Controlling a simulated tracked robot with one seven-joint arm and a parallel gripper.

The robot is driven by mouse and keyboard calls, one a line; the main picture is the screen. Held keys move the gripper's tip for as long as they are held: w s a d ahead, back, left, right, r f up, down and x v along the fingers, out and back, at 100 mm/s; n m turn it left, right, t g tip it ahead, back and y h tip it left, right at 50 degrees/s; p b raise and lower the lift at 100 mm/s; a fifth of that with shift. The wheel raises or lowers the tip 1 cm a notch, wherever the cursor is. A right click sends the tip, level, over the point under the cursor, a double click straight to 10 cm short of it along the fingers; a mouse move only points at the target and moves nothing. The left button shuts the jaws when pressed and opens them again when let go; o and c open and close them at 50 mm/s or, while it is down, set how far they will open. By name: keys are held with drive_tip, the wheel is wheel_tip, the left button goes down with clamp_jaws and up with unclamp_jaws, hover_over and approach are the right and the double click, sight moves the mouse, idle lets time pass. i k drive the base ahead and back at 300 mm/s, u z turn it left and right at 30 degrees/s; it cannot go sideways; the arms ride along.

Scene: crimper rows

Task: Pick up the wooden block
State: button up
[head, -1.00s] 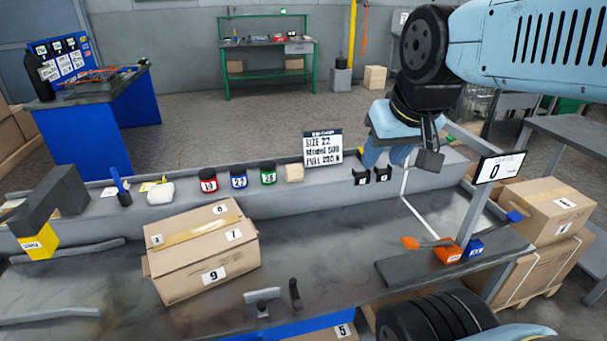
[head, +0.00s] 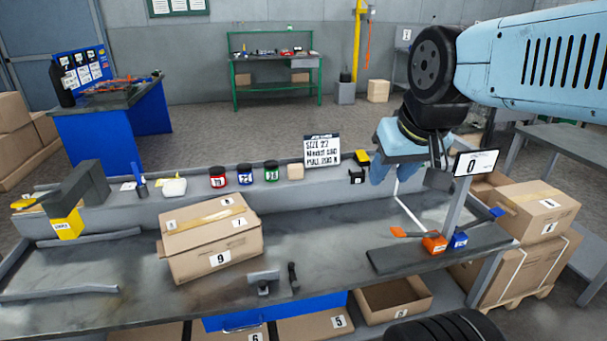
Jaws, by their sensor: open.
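The wooden block (head: 295,172) is a small pale tan cube. It stands on the raised grey ledge at the back of the workbench, just right of the green-labelled jar (head: 271,171) and in front of the white sign. My gripper (head: 441,172) hangs from the blue arm at the right, over the bench's right part. It is well to the right of the block and apart from it. The jaws are open, and I see nothing between them.
A cardboard box (head: 212,239) sits on the bench left of centre. The sign (head: 322,149) stands behind the block. Red (head: 217,177) and blue (head: 244,174) jars are left of it. A small display (head: 475,162) stands near my gripper. The bench middle is mostly clear.

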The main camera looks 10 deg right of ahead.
sight(295, 172)
drive_tip(key=u, duration=0.15)
drive_tip(key=i, duration=0.9)
drive_tip(key=z, duration=0.05)
